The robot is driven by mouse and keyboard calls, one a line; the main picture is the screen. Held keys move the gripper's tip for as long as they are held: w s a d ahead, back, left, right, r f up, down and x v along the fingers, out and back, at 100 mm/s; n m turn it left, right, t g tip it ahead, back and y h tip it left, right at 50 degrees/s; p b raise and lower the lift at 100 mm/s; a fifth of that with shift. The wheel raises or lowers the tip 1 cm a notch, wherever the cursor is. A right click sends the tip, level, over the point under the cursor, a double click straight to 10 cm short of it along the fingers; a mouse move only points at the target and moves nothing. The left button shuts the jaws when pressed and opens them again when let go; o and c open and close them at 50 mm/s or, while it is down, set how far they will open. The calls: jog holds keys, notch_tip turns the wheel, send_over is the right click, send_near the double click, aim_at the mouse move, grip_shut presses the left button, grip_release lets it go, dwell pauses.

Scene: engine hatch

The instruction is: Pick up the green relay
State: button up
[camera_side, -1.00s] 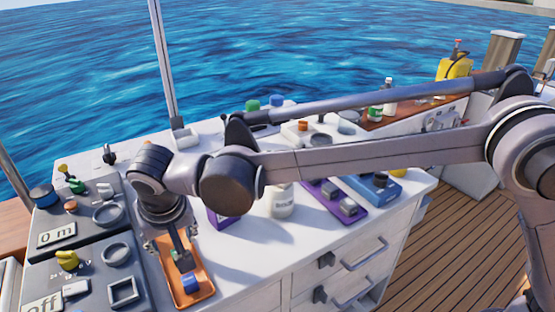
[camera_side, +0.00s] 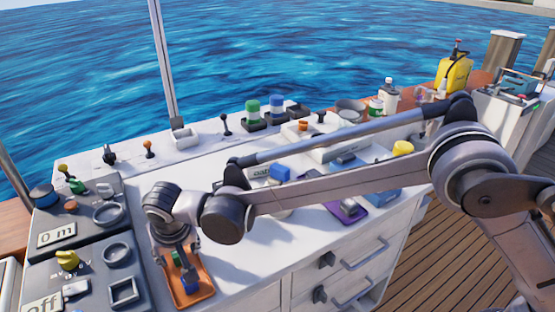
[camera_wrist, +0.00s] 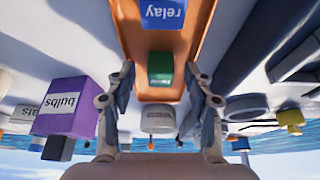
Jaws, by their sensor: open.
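The green relay (camera_wrist: 160,68) is a small block standing in the orange tray (camera_wrist: 185,85). In the side view the green relay (camera_side: 176,258) is partly hidden by my gripper. My gripper (camera_wrist: 160,76) is open and points down over the tray, with one finger on each side of the green relay and visible gaps between. In the side view my gripper (camera_side: 178,252) is low at the tray. I cannot tell whether the fingers are down to the relay's height. A blue block labelled "relay" (camera_wrist: 163,13) sits in the same tray, beside the green one.
A purple box labelled "bulbs" (camera_wrist: 68,106) stands left of my gripper in the wrist view. A grey rounded labelled object (camera_wrist: 158,119) is just past the tray's end. Dark control panels (camera_side: 90,262) with knobs and square frames lie left of the tray.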

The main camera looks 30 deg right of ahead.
jog(key=shift+c, duration=0.3)
grip_shut()
jog(key=shift+r, duration=0.1)
